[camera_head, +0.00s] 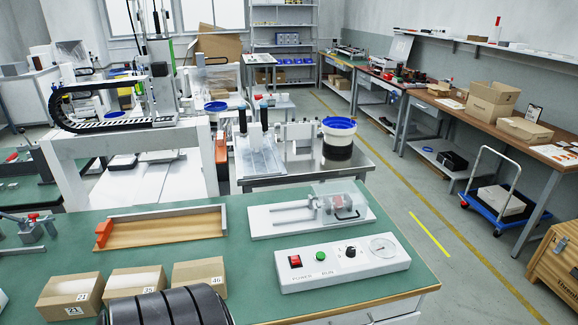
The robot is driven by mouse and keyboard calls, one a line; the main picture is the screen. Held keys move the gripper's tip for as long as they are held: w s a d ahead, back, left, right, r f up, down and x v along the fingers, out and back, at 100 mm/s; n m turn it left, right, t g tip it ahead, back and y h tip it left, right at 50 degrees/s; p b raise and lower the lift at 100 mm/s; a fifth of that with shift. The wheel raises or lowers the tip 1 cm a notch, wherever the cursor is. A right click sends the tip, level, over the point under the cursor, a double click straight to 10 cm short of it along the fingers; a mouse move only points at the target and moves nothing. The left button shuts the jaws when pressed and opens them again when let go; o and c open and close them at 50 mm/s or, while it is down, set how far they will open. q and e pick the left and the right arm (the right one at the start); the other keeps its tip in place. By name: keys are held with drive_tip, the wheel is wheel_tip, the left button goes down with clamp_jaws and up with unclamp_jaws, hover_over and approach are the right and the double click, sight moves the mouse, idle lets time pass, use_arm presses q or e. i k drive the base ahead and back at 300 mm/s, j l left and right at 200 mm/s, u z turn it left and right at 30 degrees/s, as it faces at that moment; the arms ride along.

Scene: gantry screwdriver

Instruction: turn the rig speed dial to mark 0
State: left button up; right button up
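The rig's white control box (330,272) lies on the green-topped bench in front of me, right of the middle. On its top, from left to right, are a red power switch (295,262), a green run button (320,256), a black speed dial (351,252) and a round gauge (382,246). Small marks surround the dial, but they are too small to read, and I cannot tell which mark the dial points to. Behind the box stands the white rig base with a clear cover (341,203). Neither of my grippers is in view.
The green bench top (240,265) is clear just left of the control box. A wooden tray (165,230) lies farther left, with several numbered cardboard boxes (137,281) in front of it. A dark ribbed rounded shape fills the bottom edge, left of centre.

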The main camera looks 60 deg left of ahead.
sight(350, 252)
drive_tip(key=k+u, duration=0.15)
drive_tip(key=u, duration=1.2)
